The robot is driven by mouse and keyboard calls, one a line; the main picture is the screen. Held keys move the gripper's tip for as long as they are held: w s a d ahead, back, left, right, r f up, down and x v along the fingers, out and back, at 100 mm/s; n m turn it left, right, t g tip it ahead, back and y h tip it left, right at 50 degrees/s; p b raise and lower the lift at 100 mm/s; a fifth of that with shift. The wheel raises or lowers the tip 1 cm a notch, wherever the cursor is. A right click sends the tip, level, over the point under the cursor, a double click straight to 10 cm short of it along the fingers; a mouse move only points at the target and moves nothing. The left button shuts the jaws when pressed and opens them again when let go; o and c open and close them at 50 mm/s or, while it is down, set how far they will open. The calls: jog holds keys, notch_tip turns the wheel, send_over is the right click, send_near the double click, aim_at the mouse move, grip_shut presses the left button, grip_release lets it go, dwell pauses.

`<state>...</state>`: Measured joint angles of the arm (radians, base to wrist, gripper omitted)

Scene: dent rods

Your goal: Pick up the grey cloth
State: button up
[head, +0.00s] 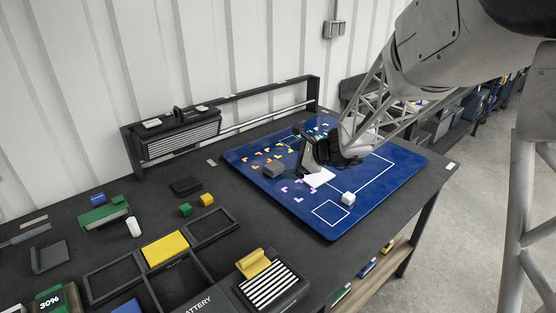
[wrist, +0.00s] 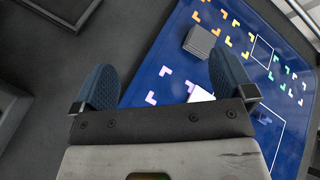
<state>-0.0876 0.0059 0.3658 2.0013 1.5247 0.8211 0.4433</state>
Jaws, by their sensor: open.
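A small grey block-like piece with layered edges (head: 274,170), which looks like the folded grey cloth, lies on the blue mat (head: 372,199) near its left side. It also shows in the wrist view (wrist: 200,40), up and right, beyond my right finger. My gripper (head: 326,160) is over the mat, to the right of the grey piece and apart from it. In the wrist view my gripper (wrist: 163,78) has its two blue pads wide apart with nothing between them. A white flat piece (head: 320,178) lies just below my gripper, partly hidden by it in the wrist view.
A black rack unit (head: 178,137) stands at the back. A black tray (head: 115,278), green and yellow blocks, and a striped box (head: 272,287) occupy the left and front.

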aim_at(275, 165)
jog(key=w+f+m+t, duration=0.1)
jog(key=w+f+m, duration=0.2)
jog(key=w+f, duration=0.1)
jog(key=w+a+f+m+t, duration=0.1)
jog(key=w+f+m, duration=0.1)
jog(key=w+f, duration=0.2)
jog(key=w+a+f+m+t, duration=0.1)
jog(key=w+f+m, duration=0.2)
jog(key=w+f, duration=0.1)
jog(key=shift+w+m, duration=0.3)
jog(key=shift+w, duration=0.45)
jog(key=shift+a, duration=0.1)
jog(key=shift+w+a+f+t, duration=0.3)
jog(key=shift+w+a+f, duration=0.1)
jog(key=shift+w+a, duration=0.4)
jog(key=shift+a, duration=0.1)
jog(key=shift+x, duration=2.55)
jog(key=shift+s+f, duration=0.1)
jog(key=shift+c, duration=0.2)
jog(key=c, duration=0.9)
jog(key=shift+o, duration=0.2)
